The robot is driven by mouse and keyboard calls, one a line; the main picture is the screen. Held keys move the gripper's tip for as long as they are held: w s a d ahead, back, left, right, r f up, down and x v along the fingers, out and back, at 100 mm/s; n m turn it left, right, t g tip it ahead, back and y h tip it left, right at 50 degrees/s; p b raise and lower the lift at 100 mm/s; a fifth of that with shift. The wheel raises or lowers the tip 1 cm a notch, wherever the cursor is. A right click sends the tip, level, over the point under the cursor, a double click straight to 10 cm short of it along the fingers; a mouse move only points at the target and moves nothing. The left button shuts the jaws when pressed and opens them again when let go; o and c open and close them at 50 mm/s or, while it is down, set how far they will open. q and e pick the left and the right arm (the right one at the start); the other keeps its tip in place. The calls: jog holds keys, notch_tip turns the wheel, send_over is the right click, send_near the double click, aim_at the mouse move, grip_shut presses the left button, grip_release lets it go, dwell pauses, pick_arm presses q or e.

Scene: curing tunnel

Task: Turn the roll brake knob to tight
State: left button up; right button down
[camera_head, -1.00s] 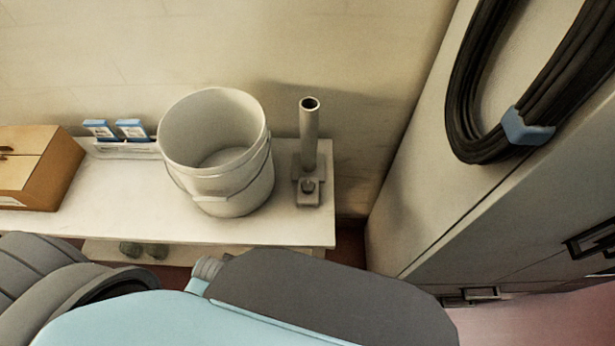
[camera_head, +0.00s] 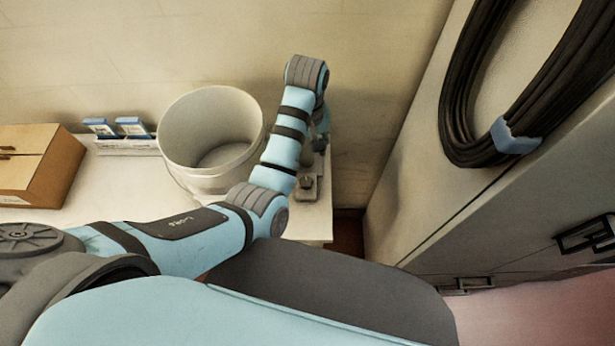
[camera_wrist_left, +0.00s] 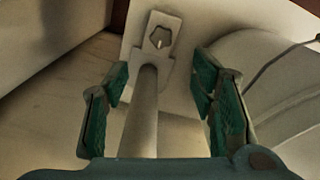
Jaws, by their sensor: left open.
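The roll brake knob (camera_head: 307,182) is a small grey knob on the foot of an upright grey post's bracket, near the right end of the white table. In the left wrist view the knob (camera_wrist_left: 160,38) shows as a dark angular shape on the bracket's plate, beyond the fingertips. My left gripper (camera_wrist_left: 160,68) is open, with its green-padded fingers on either side of the post (camera_wrist_left: 140,120) and apart from it. In the head view my left arm hides most of the post and the gripper's fingers. My right gripper is out of view.
A white bucket (camera_head: 200,180) stands just left of the post. A cardboard box (camera_head: 35,170) and a holder with blue-topped packs (camera_head: 125,147) are further left on the table (camera_head: 100,200). A grey cabinet (camera_head: 420,190) with a black hose coil (camera_head: 465,120) rises at right.

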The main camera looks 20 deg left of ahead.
aim_at(306, 183)
pick_arm(q)
notch_tip(306, 183, down, 14)
jog(key=b, duration=0.2)
jog(key=shift+s+b, duration=0.1)
jog(key=shift+b, duration=0.3)
jog(key=shift+c, duration=1.4)
jog(key=c, duration=0.9)
jog(key=shift+o, duration=0.2)
jog(key=shift+r, duration=0.1)
